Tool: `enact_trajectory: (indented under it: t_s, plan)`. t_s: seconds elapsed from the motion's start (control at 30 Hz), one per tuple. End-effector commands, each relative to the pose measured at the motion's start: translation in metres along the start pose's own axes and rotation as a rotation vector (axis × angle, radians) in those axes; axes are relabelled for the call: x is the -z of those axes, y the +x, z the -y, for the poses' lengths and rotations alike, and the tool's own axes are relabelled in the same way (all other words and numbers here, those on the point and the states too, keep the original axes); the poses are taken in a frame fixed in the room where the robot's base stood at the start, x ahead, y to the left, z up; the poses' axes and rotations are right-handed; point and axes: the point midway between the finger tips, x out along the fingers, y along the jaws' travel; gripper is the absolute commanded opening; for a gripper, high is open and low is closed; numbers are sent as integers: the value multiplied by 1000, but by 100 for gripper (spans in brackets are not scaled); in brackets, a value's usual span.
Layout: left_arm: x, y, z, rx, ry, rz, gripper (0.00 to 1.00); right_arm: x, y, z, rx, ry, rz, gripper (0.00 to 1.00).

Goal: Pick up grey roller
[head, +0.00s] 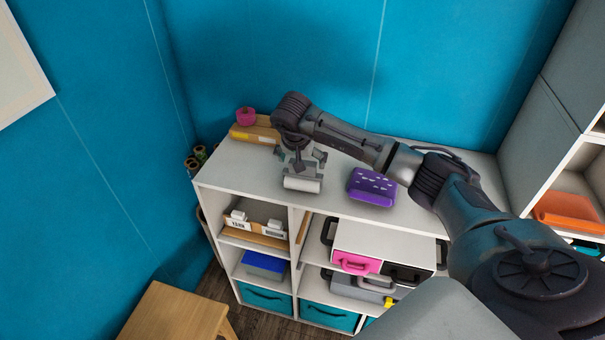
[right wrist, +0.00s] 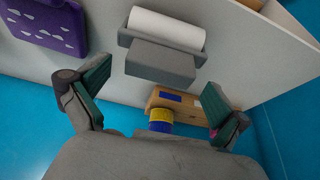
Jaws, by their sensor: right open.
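The grey roller (right wrist: 160,62) has a blocky grey body and a white roll along one side. It lies on the white shelf top, and in the head view its pale roll (head: 302,184) shows just below my right gripper (head: 301,158). In the right wrist view, my right gripper (right wrist: 153,92) has its two fingers spread wide and nothing between them. The roller is beyond the fingertips, roughly centred between them, and not gripped. The exact height of the fingers above it is hard to tell. My left gripper is not in view.
A purple patterned item (head: 372,187) lies right of the roller on the shelf top. A wooden box (head: 255,133) with a yellow front and a pink roll (head: 245,116) are at the back left corner. A blue and yellow roll (right wrist: 161,120) stands by the box. Blue walls (head: 285,60) rise behind.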

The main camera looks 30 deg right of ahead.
Motion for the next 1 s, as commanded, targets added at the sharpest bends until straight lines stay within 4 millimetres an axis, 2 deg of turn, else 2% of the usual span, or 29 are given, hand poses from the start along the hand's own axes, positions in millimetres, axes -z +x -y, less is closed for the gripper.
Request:
enact_trajectory:
  t_s: [0.03, 0.2, 0.43, 0.47, 0.9, 0.93, 1.0]
  plan:
    - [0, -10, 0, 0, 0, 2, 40, 0, 5, 0, -3, 0, 5, 100]
    - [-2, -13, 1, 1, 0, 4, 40, 0, 22, 0, 0, 0, 2, 100]
    - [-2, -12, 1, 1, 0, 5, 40, 0, 25, 0, 1, 0, 0, 100]
    - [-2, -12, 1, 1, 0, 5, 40, 0, 25, 0, 1, 0, 0, 97]
    - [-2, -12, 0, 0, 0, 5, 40, 0, 24, 0, 1, 0, 0, 23]
    - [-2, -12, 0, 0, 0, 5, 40, 1, 24, 0, 1, 1, -1, 20]
    - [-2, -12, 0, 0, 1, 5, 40, 1, 24, 0, 1, 1, -1, 20]
